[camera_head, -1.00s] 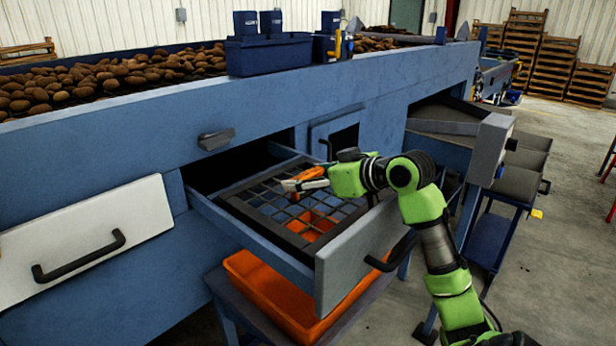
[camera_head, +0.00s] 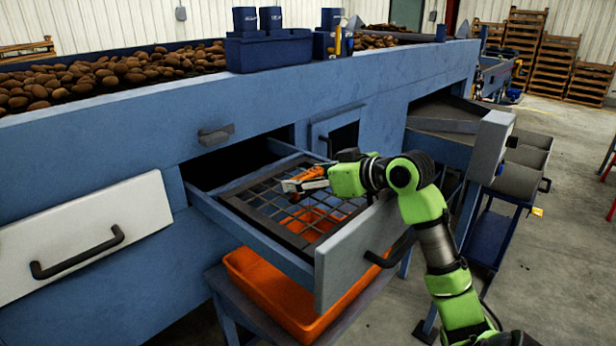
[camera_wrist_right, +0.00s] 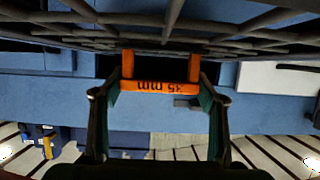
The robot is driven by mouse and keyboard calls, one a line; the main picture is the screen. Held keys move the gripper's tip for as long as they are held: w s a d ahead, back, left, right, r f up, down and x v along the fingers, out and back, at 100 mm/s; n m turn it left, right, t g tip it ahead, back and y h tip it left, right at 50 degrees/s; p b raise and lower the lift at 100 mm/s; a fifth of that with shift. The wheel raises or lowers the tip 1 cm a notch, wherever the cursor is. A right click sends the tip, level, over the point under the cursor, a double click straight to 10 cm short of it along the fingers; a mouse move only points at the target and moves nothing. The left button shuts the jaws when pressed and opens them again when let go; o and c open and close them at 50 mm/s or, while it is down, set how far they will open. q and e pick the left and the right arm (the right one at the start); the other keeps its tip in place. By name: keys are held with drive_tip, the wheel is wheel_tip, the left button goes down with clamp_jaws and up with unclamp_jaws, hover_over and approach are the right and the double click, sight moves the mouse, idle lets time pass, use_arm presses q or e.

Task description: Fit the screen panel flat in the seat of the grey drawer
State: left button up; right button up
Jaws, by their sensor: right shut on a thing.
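The screen panel (camera_head: 264,226) is a dark grid in a flat frame, lying roughly level within the open grey drawer (camera_head: 345,262). I cannot tell whether it rests fully in the seat or sits slightly above it. My right gripper (camera_head: 303,184) is over the panel, shut on its orange handle (camera_head: 315,172). In the right wrist view the handle (camera_wrist_right: 160,86) is marked "35 mm" and sits between the fingers, with the panel's bars (camera_wrist_right: 150,18) across the top. The forearm hides the panel's right part. My left gripper is out of view.
An orange bin (camera_head: 250,272) stands on a low stand under the drawer. A closed white drawer (camera_head: 85,240) is at the left of the blue grader (camera_head: 100,150). Another open drawer (camera_head: 488,150) and several grey bins (camera_head: 518,180) are to the right.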

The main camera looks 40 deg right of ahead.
drive_tip(key=shift+s+a+f, duration=0.1)
drive_tip(key=shift+a+f, duration=0.05)
drive_tip(key=shift+f, duration=0.15)
